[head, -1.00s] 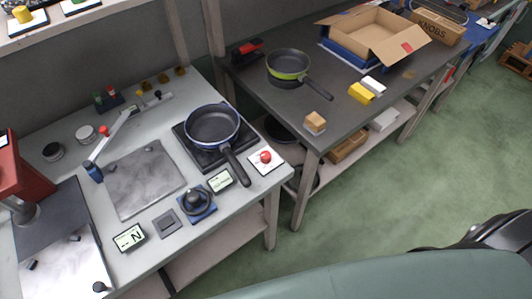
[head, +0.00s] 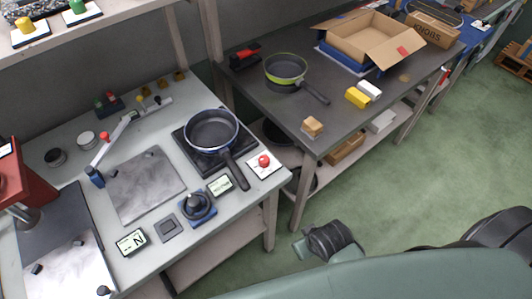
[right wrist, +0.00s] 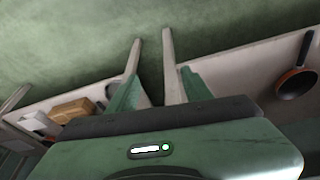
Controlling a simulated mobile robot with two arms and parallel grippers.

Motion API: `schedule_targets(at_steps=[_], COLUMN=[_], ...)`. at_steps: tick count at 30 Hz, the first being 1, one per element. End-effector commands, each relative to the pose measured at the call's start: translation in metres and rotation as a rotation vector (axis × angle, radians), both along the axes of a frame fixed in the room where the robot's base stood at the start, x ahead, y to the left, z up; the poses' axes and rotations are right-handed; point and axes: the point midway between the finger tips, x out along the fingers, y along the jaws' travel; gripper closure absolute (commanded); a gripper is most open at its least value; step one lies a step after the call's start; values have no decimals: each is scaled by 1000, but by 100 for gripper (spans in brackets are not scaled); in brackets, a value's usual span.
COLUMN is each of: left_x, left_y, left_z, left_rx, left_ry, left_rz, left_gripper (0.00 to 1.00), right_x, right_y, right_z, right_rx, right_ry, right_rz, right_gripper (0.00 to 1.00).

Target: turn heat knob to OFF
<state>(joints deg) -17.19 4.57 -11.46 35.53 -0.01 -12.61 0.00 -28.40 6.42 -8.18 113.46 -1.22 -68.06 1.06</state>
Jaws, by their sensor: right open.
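The heat knob, a black round knob on a blue base (head: 197,205), sits near the front edge of the left worktable, in front of the burner. I cannot read its setting. A dark blue-rimmed pan (head: 211,130) stands on the black burner plate (head: 190,150) behind it, its handle pointing toward the front. My right gripper (head: 303,248) is in the head view, low over the floor in front of the tables, well right of the knob. In the right wrist view its two green fingers (right wrist: 160,88) are apart with nothing between them. My left gripper is not in view.
A red button (head: 264,162) on a white plate and two small displays (head: 132,242) (head: 220,185) flank the knob. A grey plate (head: 145,185) lies to its left. The second table (head: 290,115) holds a green-rimmed pan and an open cardboard box. Green floor is clear in front.

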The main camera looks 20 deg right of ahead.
Motion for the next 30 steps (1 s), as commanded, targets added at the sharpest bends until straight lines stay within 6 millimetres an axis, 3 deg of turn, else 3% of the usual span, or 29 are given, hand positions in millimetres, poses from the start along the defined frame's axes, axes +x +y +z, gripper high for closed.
schedule_targets(at_steps=[4,12,17,20,24,27,30], left_x=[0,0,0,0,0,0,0], left_y=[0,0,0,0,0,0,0], left_z=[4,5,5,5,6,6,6], left_rx=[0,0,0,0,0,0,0], left_ry=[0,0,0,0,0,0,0], left_rz=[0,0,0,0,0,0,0], left_gripper=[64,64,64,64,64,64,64], right_x=[33,148,211,247,272,273,266], right_y=[-11,-41,-40,-23,29,77,123], right_z=[67,168,240,301,376,407,413], right_rx=[-30,-105,-105,-74,17,101,184], right_ry=[-134,-630,-969,-1228,-1536,-1660,-1680], right_rz=[-40,-145,-123,-33,219,472,762], right_gripper=[50,50,50,50,50,50,50])
